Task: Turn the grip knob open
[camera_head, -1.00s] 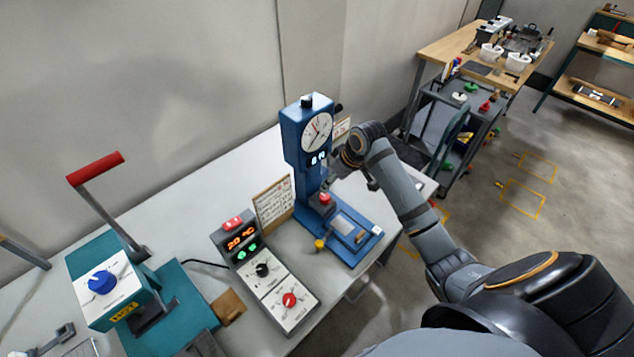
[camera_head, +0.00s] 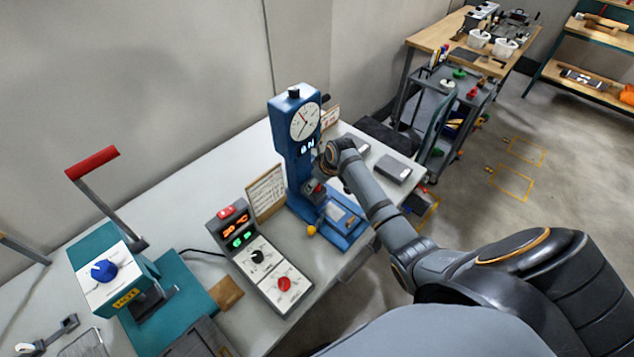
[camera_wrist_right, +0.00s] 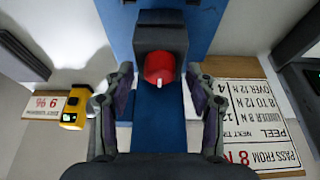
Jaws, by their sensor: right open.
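The blue test stand (camera_head: 291,137) with a round white dial stands on the grey-white bench. Its red grip knob (camera_wrist_right: 160,66), with a white pointer mark, sits on a dark block in the middle of the right wrist view. The knob is also small in the head view (camera_head: 316,187), partly hidden by my right arm. My right gripper (camera_wrist_right: 159,78) is open and empty, with one finger to either side of the knob. I see no clear contact between fingers and knob. My left gripper is in neither view.
A control box (camera_head: 260,258) with lit readouts and a red dial stands left of the stand. A teal press (camera_head: 115,280) with a red-handled lever is at far left. A grey block (camera_head: 394,167) lies right of my arm. A yellow-black item (camera_wrist_right: 75,109) is left of the gripper.

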